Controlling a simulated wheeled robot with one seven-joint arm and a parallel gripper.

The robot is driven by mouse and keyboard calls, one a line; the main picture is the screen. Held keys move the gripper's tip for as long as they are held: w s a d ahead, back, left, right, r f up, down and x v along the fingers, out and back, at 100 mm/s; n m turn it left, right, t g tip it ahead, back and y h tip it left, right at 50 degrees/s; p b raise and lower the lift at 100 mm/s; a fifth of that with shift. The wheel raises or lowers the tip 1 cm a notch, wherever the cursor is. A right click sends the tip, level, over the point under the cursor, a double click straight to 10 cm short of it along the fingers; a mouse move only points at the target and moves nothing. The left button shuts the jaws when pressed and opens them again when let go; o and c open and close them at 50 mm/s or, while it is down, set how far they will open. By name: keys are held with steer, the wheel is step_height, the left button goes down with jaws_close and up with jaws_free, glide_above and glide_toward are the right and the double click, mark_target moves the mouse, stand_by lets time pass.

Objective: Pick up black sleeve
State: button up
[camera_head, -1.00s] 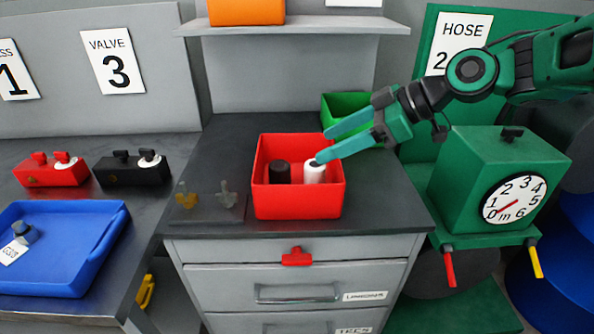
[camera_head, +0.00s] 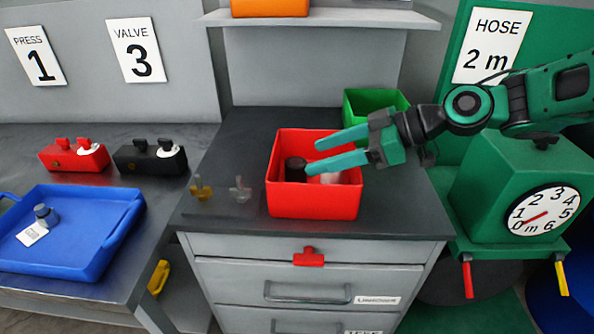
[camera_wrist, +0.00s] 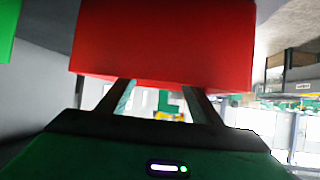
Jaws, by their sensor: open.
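The black sleeve (camera_head: 296,166) stands in the left part of the red bin (camera_head: 313,205) on the cabinet top.
A green bin (camera_head: 372,102) stands behind the red bin. Two small fittings (camera_head: 220,190) lie on a dark plate to its left. A shelf (camera_head: 320,19) overhangs the back. A green gauge box (camera_head: 510,180) stands at the right, and a blue tray (camera_head: 75,245) at the left.

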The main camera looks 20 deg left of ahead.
mark_target(301, 162)
steer(key=x, duration=0.4)
steer(key=shift+a+f, duration=0.15)
steer(key=shift+f, duration=0.15)
steer(key=c, duration=1.2)
steer(key=shift+o, duration=0.2)
steer(key=shift+r, duration=0.1)
